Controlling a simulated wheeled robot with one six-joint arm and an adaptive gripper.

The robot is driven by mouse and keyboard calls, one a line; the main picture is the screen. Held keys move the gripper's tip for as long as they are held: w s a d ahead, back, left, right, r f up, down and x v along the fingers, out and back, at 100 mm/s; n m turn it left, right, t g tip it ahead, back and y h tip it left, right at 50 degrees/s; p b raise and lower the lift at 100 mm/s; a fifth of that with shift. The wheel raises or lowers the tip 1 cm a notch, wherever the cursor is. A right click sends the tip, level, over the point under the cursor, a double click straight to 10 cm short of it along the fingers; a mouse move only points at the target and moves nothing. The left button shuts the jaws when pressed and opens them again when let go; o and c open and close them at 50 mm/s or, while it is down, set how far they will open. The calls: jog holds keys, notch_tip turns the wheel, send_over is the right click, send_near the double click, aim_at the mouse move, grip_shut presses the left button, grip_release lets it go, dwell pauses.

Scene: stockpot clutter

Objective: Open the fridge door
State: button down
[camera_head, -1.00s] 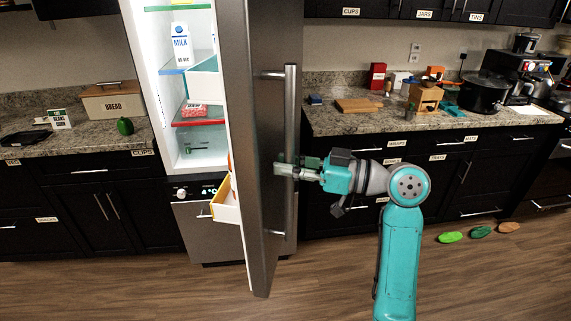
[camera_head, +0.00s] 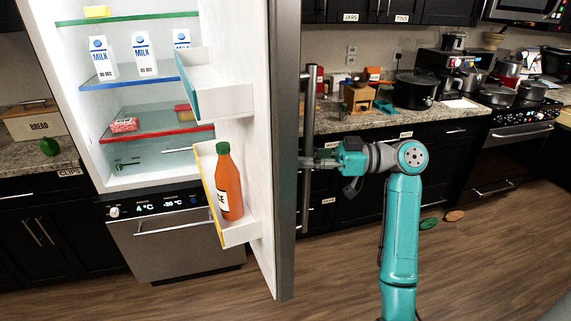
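The fridge door (camera_head: 287,180) stands wide open in the head view, swung out toward me and to the right. Its inner side shows door bins, and an orange juice bottle (camera_head: 229,185) stands in the lower one. The fridge interior (camera_head: 150,150) is exposed. The long vertical door handle (camera_head: 308,130) is on the door's outer face, at the right. My gripper (camera_head: 312,162) is at the handle, at about mid-height, with its fingers reaching to the bar. The fingers are small and partly hidden at the handle, so I cannot tell whether they are closed around it.
Milk cartons (camera_head: 143,55) stand on the blue shelf. A counter with a stockpot (camera_head: 414,90) and a wooden grinder (camera_head: 357,98) is behind my arm. A bread box (camera_head: 36,120) is at the left. Coloured pieces (camera_head: 454,216) lie on the floor at right; the floor in front is clear.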

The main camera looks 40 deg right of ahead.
jog(key=shift+s+d, duration=0.2)
jog(key=shift+d, duration=0.6)
jog(key=shift+s+d, duration=0.15)
jog(key=shift+d, duration=0.65)
jog(key=shift+s+d, duration=0.2)
jog(key=shift+d, duration=0.6)
jog(key=c, duration=1)
grip_release()
jog(key=shift+d, duration=0.1)
jog(key=v, duration=0.7)
jog(key=shift+s+d, duration=0.1)
jog(key=shift+s, duration=0.1)
